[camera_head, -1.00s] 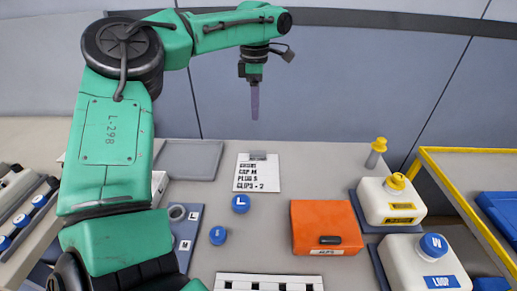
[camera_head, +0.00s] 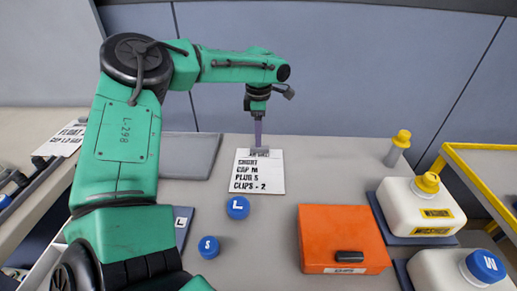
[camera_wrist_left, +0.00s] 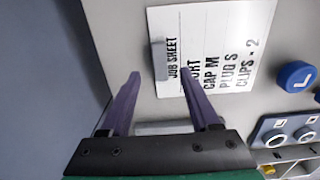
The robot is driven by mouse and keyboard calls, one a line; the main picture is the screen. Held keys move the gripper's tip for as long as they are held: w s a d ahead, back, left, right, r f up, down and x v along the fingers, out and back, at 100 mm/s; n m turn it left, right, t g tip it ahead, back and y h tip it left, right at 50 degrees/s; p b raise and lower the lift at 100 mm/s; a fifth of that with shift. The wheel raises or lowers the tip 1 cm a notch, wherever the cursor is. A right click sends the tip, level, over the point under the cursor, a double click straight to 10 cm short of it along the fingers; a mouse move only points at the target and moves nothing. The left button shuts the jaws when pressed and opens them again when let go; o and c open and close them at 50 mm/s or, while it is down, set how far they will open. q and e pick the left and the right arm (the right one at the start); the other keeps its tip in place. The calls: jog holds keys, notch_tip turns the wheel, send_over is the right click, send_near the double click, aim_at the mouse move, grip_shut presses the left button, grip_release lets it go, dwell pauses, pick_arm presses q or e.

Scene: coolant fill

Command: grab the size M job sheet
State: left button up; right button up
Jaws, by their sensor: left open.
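The white job sheet (camera_head: 258,178) reading "CAP M, PLUG S, CLIPS - 2" lies on the grey table. A grey clip sits at its far edge, and the clip also shows in the left wrist view (camera_wrist_left: 159,60). My left gripper (camera_head: 258,146) points down over that far edge with its fingers apart and empty. In the left wrist view the open purple fingers (camera_wrist_left: 161,75) point toward the clip, which lies just beyond the gap between their tips. Whether they touch the sheet, I cannot tell. My right gripper is out of view.
Blue caps marked L (camera_head: 238,207) and S (camera_head: 208,247) lie near the sheet. An orange box (camera_head: 340,236) and white jugs (camera_head: 415,208) stand to the right. A grey tray (camera_head: 188,157) lies to the left. Another printed sheet (camera_head: 62,140) is at the far left.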

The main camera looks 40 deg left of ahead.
aim_at(258, 167)
pick_arm(q)
notch_tip(258, 167, down, 4)
jog(key=shift+w+d+f, duration=0.1)
jog(key=shift+f, duration=0.1)
grip_shut()
